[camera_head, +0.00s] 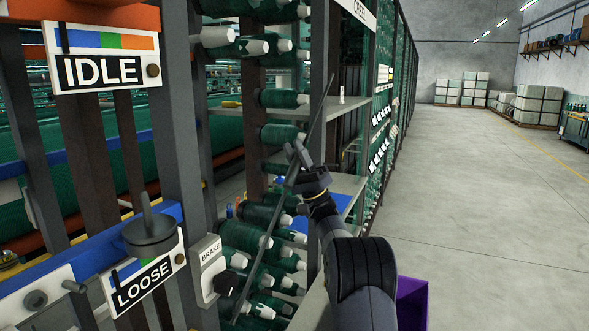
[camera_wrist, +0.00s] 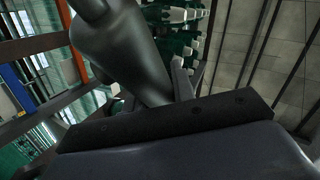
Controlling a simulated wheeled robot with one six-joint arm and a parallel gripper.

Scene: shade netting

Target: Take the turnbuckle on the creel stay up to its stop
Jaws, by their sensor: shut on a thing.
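The creel stay (camera_head: 321,103) is a thin dark rod slanting down to the left across the front of the creel. The turnbuckle (camera_head: 291,178) is a thicker grey section partway along it. My gripper (camera_head: 298,157) is shut on the turnbuckle, reaching it from the lower right. In the wrist view the turnbuckle (camera_wrist: 130,55) is a large, smooth dark grey body running from the top towards the gripper fingers (camera_wrist: 184,80). The fingers and the dark wrist hide part of the grip. The stop cannot be made out.
The creel rack with green bobbins (camera_head: 284,98) and shelves stands behind the stay. At left are an IDLE sign (camera_head: 103,70), a LOOSE sign (camera_head: 146,279), a grey knob (camera_head: 150,232) and a BRAKE box (camera_head: 209,270). A purple bin (camera_head: 413,303) stands at lower right. The right-hand aisle is clear.

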